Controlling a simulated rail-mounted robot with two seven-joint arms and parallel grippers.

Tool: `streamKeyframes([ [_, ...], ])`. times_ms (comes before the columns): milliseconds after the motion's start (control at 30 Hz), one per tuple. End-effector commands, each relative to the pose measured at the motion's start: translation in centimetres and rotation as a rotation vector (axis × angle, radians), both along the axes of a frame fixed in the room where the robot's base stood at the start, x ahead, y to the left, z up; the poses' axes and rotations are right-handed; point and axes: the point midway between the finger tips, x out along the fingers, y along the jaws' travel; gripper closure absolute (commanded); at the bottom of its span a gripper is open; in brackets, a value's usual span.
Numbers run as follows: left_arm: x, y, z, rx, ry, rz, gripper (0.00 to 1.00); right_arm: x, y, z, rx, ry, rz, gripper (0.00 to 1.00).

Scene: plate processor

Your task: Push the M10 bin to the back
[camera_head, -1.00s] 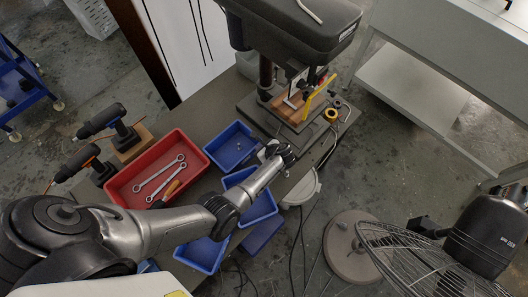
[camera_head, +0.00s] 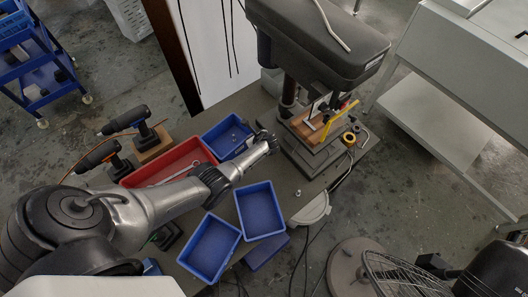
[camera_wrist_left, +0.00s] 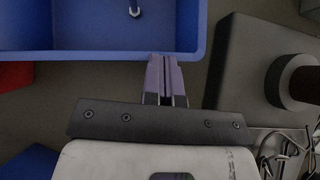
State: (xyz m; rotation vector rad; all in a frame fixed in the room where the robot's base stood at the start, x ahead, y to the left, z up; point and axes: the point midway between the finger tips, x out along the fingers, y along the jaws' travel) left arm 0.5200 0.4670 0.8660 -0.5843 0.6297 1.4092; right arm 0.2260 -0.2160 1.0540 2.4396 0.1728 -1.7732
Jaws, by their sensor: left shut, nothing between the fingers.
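Three small blue bins are on the workbench; no M10 label is readable on any of them. The rear blue bin (camera_head: 229,137) sits by the red tray and holds a small metal piece, visible in the left wrist view as a wrench-like end (camera_wrist_left: 134,8). My left gripper (camera_head: 262,137) is at this bin's right side. In the left wrist view its closed, empty fingertips (camera_wrist_left: 164,62) meet the bin's near wall (camera_wrist_left: 100,55), close to a corner; they appear to touch it. The middle blue bin (camera_head: 260,208) and front blue bin (camera_head: 209,246) look empty. My right gripper is not in view.
The red tray (camera_head: 153,170) with wrenches lies left of the bins, partly behind my arm. Two drills (camera_head: 127,119) stand beyond it. The drill press base (camera_head: 318,150) stands close to the right of my gripper. A fan (camera_head: 405,275) is at front right.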

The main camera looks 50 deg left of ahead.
Motion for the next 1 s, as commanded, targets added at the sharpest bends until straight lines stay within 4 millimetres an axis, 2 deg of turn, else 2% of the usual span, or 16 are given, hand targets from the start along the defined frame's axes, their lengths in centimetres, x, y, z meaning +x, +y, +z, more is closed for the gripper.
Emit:
streamKeyframes([
  [33, 0.1, 1.8, -0.3, 0.004, 0.002, 0.004, 1.0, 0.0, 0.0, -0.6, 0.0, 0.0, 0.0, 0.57],
  [200, 0.4, 6.8, -0.6, 0.002, 0.001, 0.004, 1.0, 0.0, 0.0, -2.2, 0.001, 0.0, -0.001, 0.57],
  [400, 0.8, 11.6, -0.6, 0.001, 0.001, 0.003, 1.0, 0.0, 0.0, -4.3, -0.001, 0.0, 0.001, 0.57],
  [600, 0.9, 13.4, -0.3, -0.001, 0.003, 0.001, 1.0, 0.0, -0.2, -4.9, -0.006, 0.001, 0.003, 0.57],
  [1000, 0.9, 13.3, -0.2, -0.002, 0.004, 0.001, 1.0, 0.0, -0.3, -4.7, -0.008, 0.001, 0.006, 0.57],
])
